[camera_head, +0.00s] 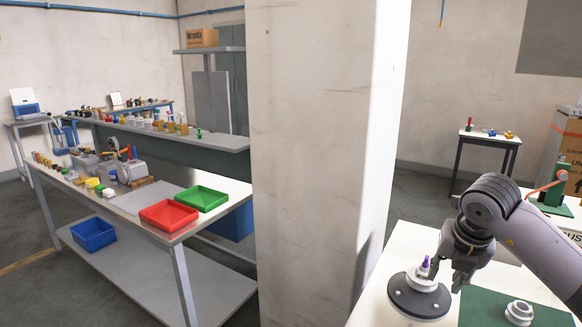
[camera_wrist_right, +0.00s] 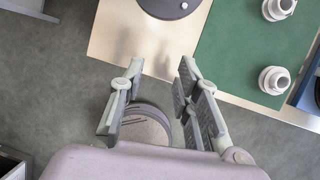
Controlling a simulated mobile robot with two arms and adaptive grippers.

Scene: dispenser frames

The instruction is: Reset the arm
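My right gripper (camera_head: 446,281) hangs with its fingers down near the front right table, beside a round dark-topped device (camera_head: 400,298) in the head view. The device has a white fitting with a purple tip (camera_head: 425,262) on top. In the wrist view the right gripper (camera_wrist_right: 160,66) has its two fingers spread apart with nothing between them. The dark disc (camera_wrist_right: 170,4) of the device shows beyond the fingertips, cut off by the top edge. My left gripper is in neither view.
A green mat (camera_head: 485,308) with a white round fitting (camera_head: 519,312) lies right of the device; two such fittings show in the wrist view (camera_wrist_right: 275,80). A concrete pillar (camera_head: 318,150) stands left of this table. Further left, a bench holds red (camera_head: 169,215) and green (camera_head: 202,198) trays.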

